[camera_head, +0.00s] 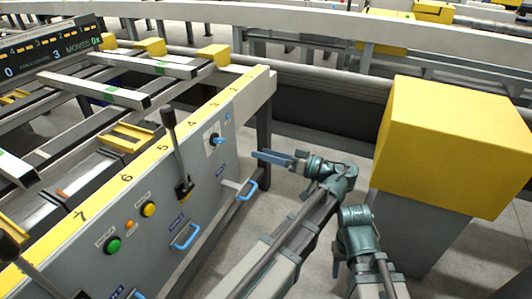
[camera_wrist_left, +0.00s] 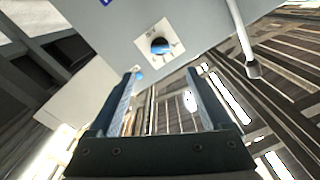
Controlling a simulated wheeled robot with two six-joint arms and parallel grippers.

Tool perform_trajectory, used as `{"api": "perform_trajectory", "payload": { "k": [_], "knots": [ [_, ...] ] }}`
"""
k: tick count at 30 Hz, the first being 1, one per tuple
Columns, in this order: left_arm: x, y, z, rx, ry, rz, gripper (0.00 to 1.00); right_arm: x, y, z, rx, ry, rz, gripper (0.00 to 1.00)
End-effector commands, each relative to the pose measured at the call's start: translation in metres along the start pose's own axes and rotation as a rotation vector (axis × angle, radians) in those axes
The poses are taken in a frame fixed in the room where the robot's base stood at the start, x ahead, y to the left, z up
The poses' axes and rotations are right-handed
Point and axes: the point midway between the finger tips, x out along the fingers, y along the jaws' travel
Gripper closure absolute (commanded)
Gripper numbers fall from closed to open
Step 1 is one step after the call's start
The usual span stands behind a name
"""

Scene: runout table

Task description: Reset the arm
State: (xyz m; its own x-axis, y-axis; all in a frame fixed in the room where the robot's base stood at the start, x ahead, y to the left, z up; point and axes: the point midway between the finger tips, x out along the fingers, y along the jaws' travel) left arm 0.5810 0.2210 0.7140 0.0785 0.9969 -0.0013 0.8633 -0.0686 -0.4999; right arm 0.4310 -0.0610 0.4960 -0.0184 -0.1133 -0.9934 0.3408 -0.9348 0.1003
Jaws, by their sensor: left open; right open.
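My left gripper (camera_head: 268,156) is in front of the grey control panel (camera_head: 207,182), near its right end. Its two blue fingers are apart and empty, as the left wrist view (camera_wrist_left: 162,74) shows. A blue rotary knob (camera_head: 217,140) on a white plate is on the panel, to the left of the fingertips. In the left wrist view the knob (camera_wrist_left: 160,46) appears beyond the fingertips, with a gap. My right gripper (camera_head: 335,266) shows only as a small blue piece beside the right arm; the rest is hidden.
A black lever (camera_head: 175,155) stands out from the panel left of the knob. Blue handles (camera_head: 186,236), a green button (camera_head: 113,245) and a yellow button (camera_head: 148,208) are lower on it. A large yellow box (camera_head: 450,140) stands close right of my arms.

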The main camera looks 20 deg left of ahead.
Motion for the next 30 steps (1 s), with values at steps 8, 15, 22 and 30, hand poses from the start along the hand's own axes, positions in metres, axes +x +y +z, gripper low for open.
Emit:
{"api": "perform_trajectory", "payload": {
  "k": [8, 15, 22, 30],
  "knots": [
    [0.008, 0.002, 0.013, 0.049, -0.048, 0.026, 0.18, 0.0, 0.0, 0.0, 0.0, 0.0, 0.0, 0.5],
    [0.036, 0.02, 0.111, 0.396, -0.395, 0.316, 0.18, 0.0, 0.0, 0.0, 0.0, 0.0, 0.0, 0.5],
    [0.013, 0.032, 0.194, 0.642, -0.67, 0.757, 0.18, 0.0, 0.0, 0.0, 0.0, 0.0, 0.0, 0.5],
    [-0.024, 0.035, 0.226, 0.711, -0.778, 1.109, 0.18, 0.0, 0.0, 0.0, 0.0, 0.0, 0.0, 0.5]
  ]
}}
